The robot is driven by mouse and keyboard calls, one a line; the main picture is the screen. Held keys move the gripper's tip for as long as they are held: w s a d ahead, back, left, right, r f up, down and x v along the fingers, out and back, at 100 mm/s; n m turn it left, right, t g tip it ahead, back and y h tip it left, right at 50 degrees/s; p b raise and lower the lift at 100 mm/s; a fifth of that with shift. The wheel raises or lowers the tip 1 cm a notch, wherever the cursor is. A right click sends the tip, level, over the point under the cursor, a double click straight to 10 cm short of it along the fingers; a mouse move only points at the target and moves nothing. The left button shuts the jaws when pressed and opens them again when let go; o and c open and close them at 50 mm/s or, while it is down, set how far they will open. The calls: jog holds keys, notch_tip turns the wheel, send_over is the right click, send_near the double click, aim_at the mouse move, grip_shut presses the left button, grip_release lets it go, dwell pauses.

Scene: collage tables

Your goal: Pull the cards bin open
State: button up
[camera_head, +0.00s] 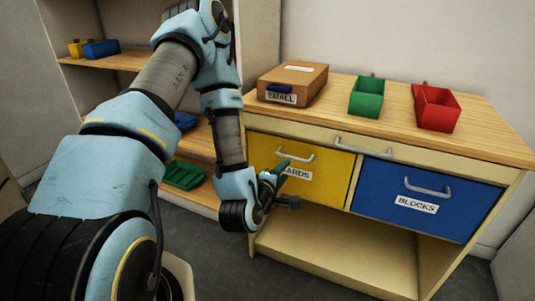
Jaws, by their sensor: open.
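The cards bin (330,185) is a yellow drawer front at the left of the low cabinet, with a metal bar handle (297,156) near its top edge and a white label partly covered. Its front looks flush with the cabinet. My gripper (286,185) is open and empty in front of the bin's left part, just below the handle, and hides the first letter of the label. I cannot tell how far it stands from the bin's face.
The blue blocks bin (470,205) is beside the cards bin. On the wooden cabinet top (395,115) are a cardboard box (292,80) labelled SMALL, a green bin (367,98) and a red bin (437,108). An open shelf lies below. A shelf unit with small bins stands behind my arm.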

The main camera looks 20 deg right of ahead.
aim_at(294, 158)
jog(key=shift+n, duration=0.3)
jog(key=shift+w+a+r+b+x, duration=0.1)
jog(key=shift+b+x, duration=1.7)
jog(key=shift+w+a+r+b+x, duration=0.1)
jog(key=shift+b+x, duration=1.75)
jog(key=shift+w+a+r+b+x, duration=0.1)
jog(key=shift+b+x, duration=1.7)
grip_shut()
jog(key=shift+f, duration=0.1)
